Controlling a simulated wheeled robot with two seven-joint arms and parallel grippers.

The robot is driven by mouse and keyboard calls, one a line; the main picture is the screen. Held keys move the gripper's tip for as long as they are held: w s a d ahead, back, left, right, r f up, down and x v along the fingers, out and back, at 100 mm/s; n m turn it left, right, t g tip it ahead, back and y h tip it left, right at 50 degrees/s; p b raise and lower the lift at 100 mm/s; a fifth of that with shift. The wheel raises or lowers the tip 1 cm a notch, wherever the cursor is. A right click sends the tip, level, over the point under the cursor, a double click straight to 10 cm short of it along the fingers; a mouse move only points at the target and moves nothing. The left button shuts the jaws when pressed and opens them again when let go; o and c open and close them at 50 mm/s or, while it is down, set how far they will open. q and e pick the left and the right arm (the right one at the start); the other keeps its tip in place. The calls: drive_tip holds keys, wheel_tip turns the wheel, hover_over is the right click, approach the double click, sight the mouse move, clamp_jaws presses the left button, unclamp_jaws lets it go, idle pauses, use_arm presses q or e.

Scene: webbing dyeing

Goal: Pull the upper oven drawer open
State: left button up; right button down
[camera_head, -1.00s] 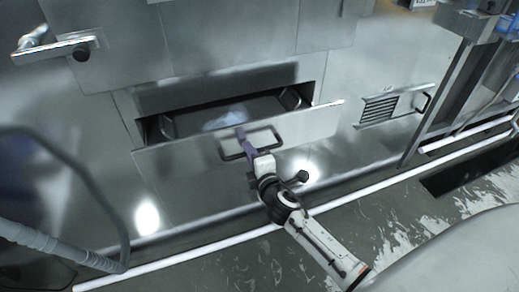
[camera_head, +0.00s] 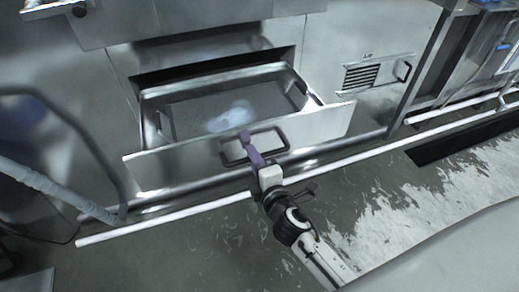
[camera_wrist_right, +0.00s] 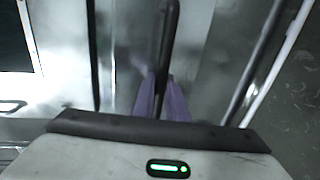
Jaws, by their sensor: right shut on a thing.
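The upper oven drawer (camera_head: 318,128) is pulled well out of the steel oven front in the head view. A dark tray with a pale crumpled thing (camera_head: 232,116) lies inside it. The black drawer handle (camera_head: 284,138) is on its front panel. My right gripper (camera_head: 249,144), with purple fingers, is shut on the handle. In the right wrist view the purple fingers (camera_wrist_right: 162,98) close around the dark handle bar (camera_wrist_right: 166,45). My left gripper is not in view.
A vented panel with a handle (camera_head: 374,74) is on the oven front to the right. A grey hose (camera_head: 60,188) hangs at the left. A white pipe (camera_head: 190,211) runs along the floor below the drawer. The floor in front is wet and mostly clear.

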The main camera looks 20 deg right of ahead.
drive_tip(key=shift+s, duration=0.65)
drive_tip(key=c, duration=1.8)
unclamp_jaws()
drive_tip(key=shift+r, duration=0.1)
